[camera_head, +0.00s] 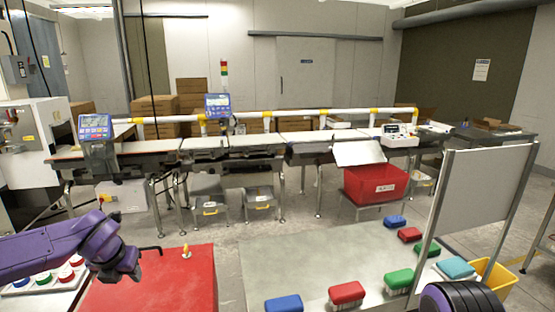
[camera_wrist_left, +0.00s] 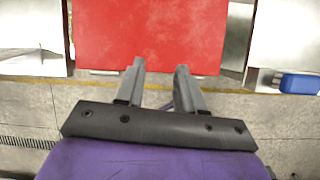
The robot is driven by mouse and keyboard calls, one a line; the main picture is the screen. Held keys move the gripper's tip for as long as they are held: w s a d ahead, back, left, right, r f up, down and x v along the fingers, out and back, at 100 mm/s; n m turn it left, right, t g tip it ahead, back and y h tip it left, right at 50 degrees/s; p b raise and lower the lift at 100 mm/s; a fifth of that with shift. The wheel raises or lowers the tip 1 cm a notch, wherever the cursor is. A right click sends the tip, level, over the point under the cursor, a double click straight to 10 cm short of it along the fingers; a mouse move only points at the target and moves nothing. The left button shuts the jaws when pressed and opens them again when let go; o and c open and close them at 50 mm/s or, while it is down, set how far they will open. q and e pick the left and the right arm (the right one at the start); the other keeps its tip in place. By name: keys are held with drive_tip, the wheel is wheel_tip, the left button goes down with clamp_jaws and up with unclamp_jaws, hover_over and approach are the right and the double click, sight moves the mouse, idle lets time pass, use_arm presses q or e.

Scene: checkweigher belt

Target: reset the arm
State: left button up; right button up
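My left arm, purple with black joints, reaches in from the left in the head view, and its dark gripper (camera_head: 128,268) hangs near the left edge of the red-topped table (camera_head: 160,285). In the left wrist view the two grey fingers of this gripper (camera_wrist_left: 160,68) stand apart with nothing between them. They point toward the red tabletop (camera_wrist_left: 150,35), with floor showing below its near edge. In the head view a dark rounded part of mine with some purple shows at the bottom right; the right gripper itself is not visible.
A grey table (camera_head: 300,260) holds blue, red and green brushes, including a blue brush (camera_head: 283,304), beside an upright panel (camera_head: 480,190). A conveyor line (camera_head: 230,143) crosses the back. A red bin (camera_head: 375,185) stands before it. Coloured buttons (camera_head: 42,278) lie at the lower left.

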use_arm(q)
drive_tip(key=s+d+f+m+t+y+b, duration=0.1)
drive_tip(key=s+d+f+m+b, duration=0.15)
drive_tip(key=f+m, duration=0.55)
drive_tip(key=s+d+f+m+y+b, duration=0.1)
drive_tip(key=s+f+m, duration=0.35)
drive_tip(key=f, duration=0.45)
drive_tip(key=s+d+f+m+t+y+b, duration=0.1)
drive_tip(key=s+d+f+m+b, duration=0.15)
drive_tip(key=f+m, duration=0.6)
drive_tip(key=s+f+m+g+b, duration=0.1)
drive_tip(key=s+f+m, duration=0.3)
drive_tip(key=s+f, duration=0.4)
drive_tip(key=s+f+m+g+h+b, duration=0.1)
drive_tip(key=s+f+m, duration=0.4)
drive_tip(key=s, duration=1.1)
wheel_tip(320, 180, down, 4)
drive_tip(key=shift+s+r+m+g+b, duration=0.15)
drive_tip(key=shift+m+g+b, duration=0.15)
drive_tip(key=shift+g+b, duration=0.6)
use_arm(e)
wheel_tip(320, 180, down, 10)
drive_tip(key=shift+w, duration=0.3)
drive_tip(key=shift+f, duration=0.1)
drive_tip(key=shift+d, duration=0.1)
